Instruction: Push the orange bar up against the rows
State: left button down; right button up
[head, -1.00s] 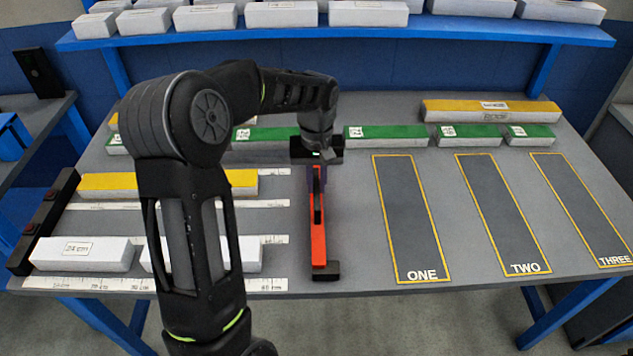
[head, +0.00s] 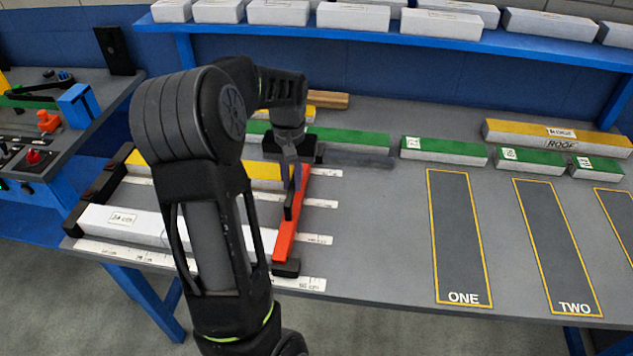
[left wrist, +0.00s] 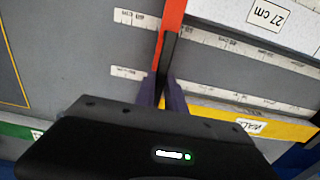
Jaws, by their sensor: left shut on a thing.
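The orange bar (head: 284,240) lies across the right ends of the rows, with a black block at its near end. My left gripper (head: 291,202) is shut on the bar's dark grip; its fingers (left wrist: 163,92) also show in the left wrist view. The rows are a white row (head: 130,222) in front and a yellow row (head: 262,172) behind it. In the left wrist view the bar (left wrist: 174,20) is right beside the white piece (left wrist: 225,16); contact is unclear. My fingers hide the spot where the bar meets the yellow row (left wrist: 240,119). My right gripper is out of view.
Printed scale strips (head: 305,285) run under the rows. A dark end stop (head: 95,195) closes their left side. Green pieces (head: 445,150) lie behind. Outlined slots ONE (head: 460,235) and TWO (head: 553,240) are empty; the table between bar and slot ONE is clear.

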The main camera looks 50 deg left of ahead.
pick_arm(q)
jog(key=shift+s+a, duration=0.2)
jog(key=shift+a, duration=0.15)
jog(key=c, duration=1.4)
grip_release()
jog(key=shift+r, duration=0.3)
notch_tip(320, 180, up, 7)
jog(key=shift+s, duration=0.1)
